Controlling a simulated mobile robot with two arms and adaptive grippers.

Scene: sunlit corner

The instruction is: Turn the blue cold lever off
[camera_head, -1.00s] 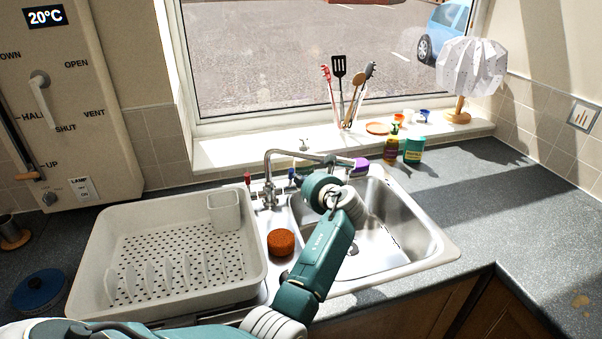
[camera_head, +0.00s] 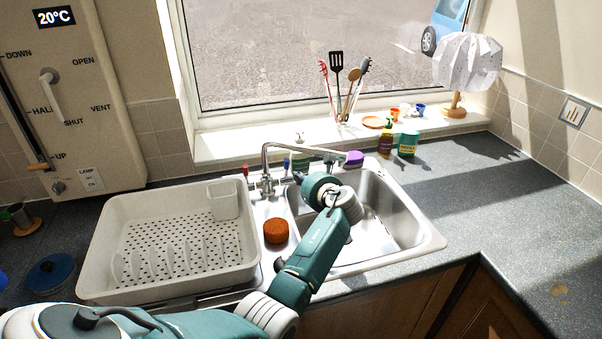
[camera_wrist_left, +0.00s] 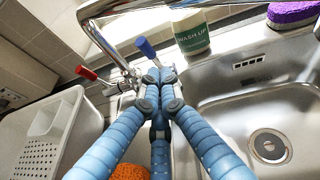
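The chrome mixer tap (camera_head: 266,168) stands behind the sink, with a red lever (camera_head: 245,170) on its left and a blue lever (camera_head: 287,163) on its right. In the left wrist view, the blue lever (camera_wrist_left: 145,46) tilts up just beyond my fingertips, and the red lever (camera_wrist_left: 88,74) points out to the left. My left gripper (camera_head: 297,178) is at the tap's right side, beside the blue lever's base. In the wrist view its fingers (camera_wrist_left: 160,76) converge with tips together. The tips overlap the lever's lower end; I cannot tell whether they touch it. My right gripper is out of view.
The spout arches over the steel sink (camera_head: 395,235). The right counter is mostly clear.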

